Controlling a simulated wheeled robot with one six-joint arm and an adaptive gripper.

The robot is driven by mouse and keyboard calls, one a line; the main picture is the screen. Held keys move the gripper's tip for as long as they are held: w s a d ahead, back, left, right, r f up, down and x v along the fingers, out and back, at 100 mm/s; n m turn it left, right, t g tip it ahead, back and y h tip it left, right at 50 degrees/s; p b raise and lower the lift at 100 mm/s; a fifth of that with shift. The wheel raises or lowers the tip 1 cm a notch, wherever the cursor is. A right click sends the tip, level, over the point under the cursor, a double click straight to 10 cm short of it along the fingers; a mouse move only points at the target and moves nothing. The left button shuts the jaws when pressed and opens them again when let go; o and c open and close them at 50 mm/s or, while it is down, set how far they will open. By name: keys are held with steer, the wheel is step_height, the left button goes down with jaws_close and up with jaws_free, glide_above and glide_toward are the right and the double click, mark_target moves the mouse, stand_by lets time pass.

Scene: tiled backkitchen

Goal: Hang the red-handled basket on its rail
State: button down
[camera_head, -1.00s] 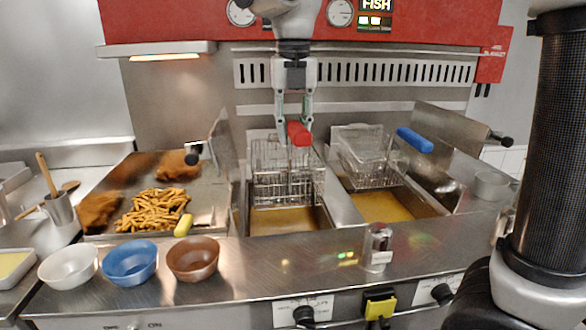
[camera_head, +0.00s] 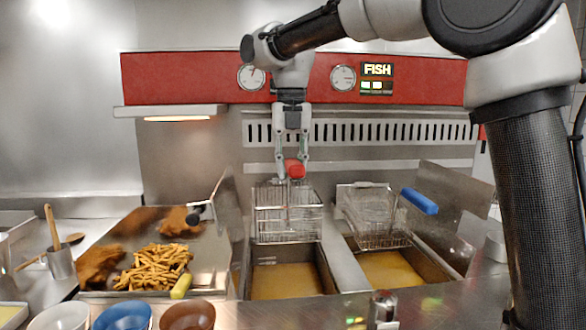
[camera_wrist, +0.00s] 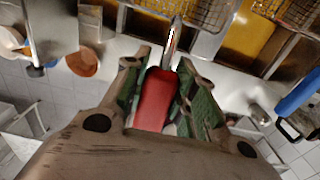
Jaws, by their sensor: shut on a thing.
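My gripper (camera_head: 293,160) is shut on the red handle (camera_head: 295,169) of a wire basket (camera_head: 288,216). The basket hangs in the air above the left oil vat (camera_head: 285,281), its bottom clear of the oil. It looks empty. In the wrist view the red handle (camera_wrist: 155,98) lies between the green-lined fingers, with its metal shaft running to the basket mesh at the top edge. A slotted metal rail (camera_head: 360,132) runs along the back wall behind and above the basket. A plain strip runs below it.
A blue-handled basket (camera_head: 373,212) sits at the right vat (camera_head: 395,268). Fries (camera_head: 155,268) lie in the tray at left, near a small scoop-like handle (camera_head: 197,213). Bowls (camera_head: 122,316) and a shaker (camera_head: 382,308) stand at the front edge. Upright metal side panels flank the vats.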

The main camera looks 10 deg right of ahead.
mark_target(288, 181)
steer(key=w, duration=0.8)
steer(key=shift+w, duration=0.15)
steer(key=shift+f, duration=0.15)
stand_by(0.3)
steer(key=shift+f, duration=0.7)
steer(key=shift+f, duration=1.6)
steer(key=shift+f, duration=0.65)
